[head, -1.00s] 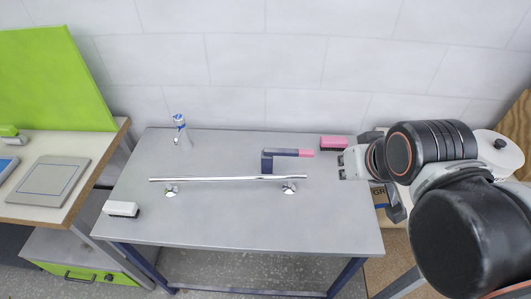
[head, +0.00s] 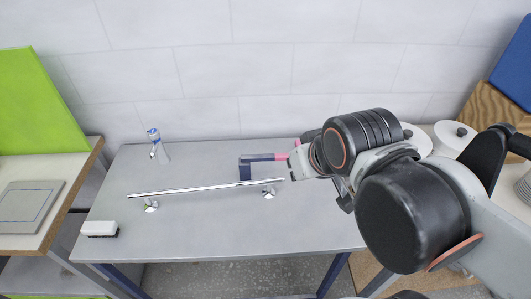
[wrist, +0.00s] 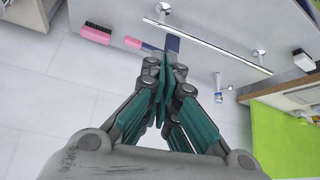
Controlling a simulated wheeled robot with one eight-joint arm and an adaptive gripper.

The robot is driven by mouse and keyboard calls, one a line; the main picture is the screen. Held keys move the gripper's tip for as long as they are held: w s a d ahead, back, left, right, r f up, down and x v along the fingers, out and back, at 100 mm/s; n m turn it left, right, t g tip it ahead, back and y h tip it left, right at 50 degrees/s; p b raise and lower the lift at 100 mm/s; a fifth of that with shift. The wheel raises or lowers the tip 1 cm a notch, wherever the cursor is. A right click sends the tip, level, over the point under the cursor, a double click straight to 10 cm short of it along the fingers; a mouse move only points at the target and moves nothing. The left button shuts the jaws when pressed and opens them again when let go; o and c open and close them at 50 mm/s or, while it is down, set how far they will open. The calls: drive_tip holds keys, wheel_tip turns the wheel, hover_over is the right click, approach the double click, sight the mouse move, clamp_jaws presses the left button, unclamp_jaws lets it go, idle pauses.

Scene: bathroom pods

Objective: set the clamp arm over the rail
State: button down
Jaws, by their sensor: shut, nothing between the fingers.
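The rail (head: 205,188) is a long chrome bar on two round feet, standing on the grey bench. It also shows in the wrist view (wrist: 215,47). The clamp arm (head: 258,158) is a dark blue L-shaped piece with a pink end (head: 281,156), at the rail's right part on the wall side. Its leg reaches the rail in the picture; I cannot tell whether they touch. In the wrist view the clamp arm (wrist: 172,44) is partly behind my fingertips. My gripper (head: 292,166) is shut and empty, just right of the pink end; contact is unclear.
A soap bottle or tap-like item (head: 157,147) stands at the bench's back left. A white brush (head: 101,229) lies at the front left. A pink brush (wrist: 96,33) lies beyond the clamp arm's pink end. White pots (head: 455,138) stand at right. The bench front is clear.

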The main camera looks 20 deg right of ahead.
drive_tip(key=w+d+r, duration=0.1)
drive_tip(key=w+r, duration=0.1)
drive_tip(key=w, duration=0.4)
drive_tip(key=m+g+p, duration=0.2)
hover_over(265, 157)
drive_tip(key=s+d, duration=0.4)
wheel_tip(265, 157, down, 4)
drive_tip(key=w+d+f+m+g+h, duration=0.1)
drive_tip(key=w+d+f, duration=0.2)
drive_tip(key=w+f, duration=0.3)
drive_tip(key=shift+p+x, duration=0.35)
drive_tip(key=shift+x, duration=0.45)
drive_tip(key=shift+w, duration=0.15)
wheel_tip(265, 157, down, 9)
drive_tip(key=b, duration=0.4)
drive_tip(key=shift+s+f, duration=0.15)
drive_tip(key=shift+s, duration=0.2)
drive_tip(key=shift+s, duration=0.1)
